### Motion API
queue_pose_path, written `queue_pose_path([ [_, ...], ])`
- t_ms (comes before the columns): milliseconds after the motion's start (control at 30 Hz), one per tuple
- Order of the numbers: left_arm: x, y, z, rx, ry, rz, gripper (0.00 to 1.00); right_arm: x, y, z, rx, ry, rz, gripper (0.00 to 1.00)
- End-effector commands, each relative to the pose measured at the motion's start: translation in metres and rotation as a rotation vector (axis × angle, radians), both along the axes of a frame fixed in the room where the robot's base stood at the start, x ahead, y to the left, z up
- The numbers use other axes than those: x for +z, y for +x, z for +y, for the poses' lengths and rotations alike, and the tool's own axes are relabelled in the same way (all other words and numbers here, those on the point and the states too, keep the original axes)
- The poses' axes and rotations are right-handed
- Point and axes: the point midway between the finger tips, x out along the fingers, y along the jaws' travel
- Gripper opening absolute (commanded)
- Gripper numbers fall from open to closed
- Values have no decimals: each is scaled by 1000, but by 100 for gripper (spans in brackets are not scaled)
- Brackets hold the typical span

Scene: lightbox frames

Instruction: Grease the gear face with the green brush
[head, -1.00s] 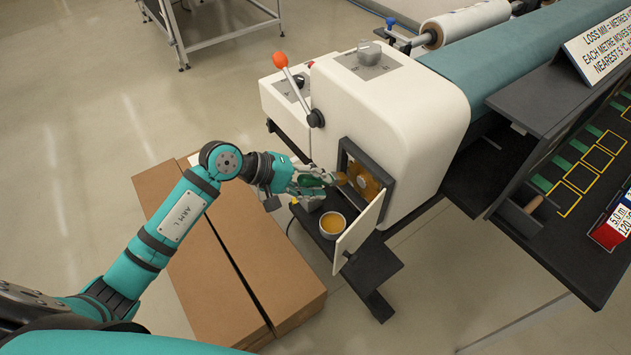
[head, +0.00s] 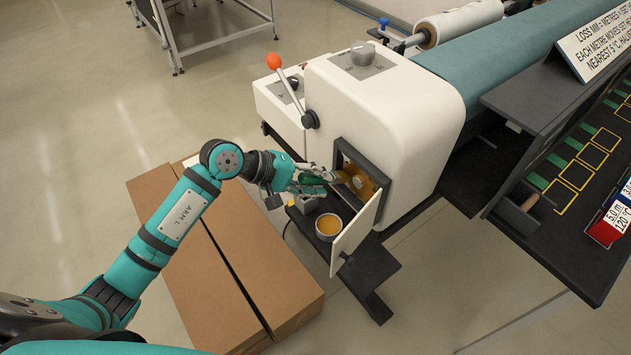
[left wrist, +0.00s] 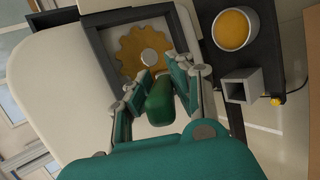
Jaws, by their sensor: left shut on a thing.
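The gear (head: 361,183) is yellow-brown and sits inside the dark-framed opening in the white machine's side; it also shows in the left wrist view (left wrist: 144,50). My left gripper (head: 318,180) is shut on the green brush (left wrist: 159,97), in front of the opening. The brush's green handle shows between the fingers, and its front end points at the gear. Whether the bristles touch the gear face I cannot tell. A cup of yellow grease (head: 329,227) stands on the small dark shelf below the opening. My right gripper is not in view.
The open white door (head: 355,228) stands beside the cup. A small grey square holder (left wrist: 241,86) is next to the cup on the shelf (head: 371,262). Cardboard boxes (head: 230,270) lie on the floor under my left arm. A red-knobbed lever (head: 290,88) rises from the machine.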

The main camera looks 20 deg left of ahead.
Motion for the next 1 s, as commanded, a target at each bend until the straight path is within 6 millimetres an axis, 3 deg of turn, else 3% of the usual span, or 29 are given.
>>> queue_pose_path([
  [1000,0,-43,-53,-1,0,0,0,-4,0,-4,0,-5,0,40],
])
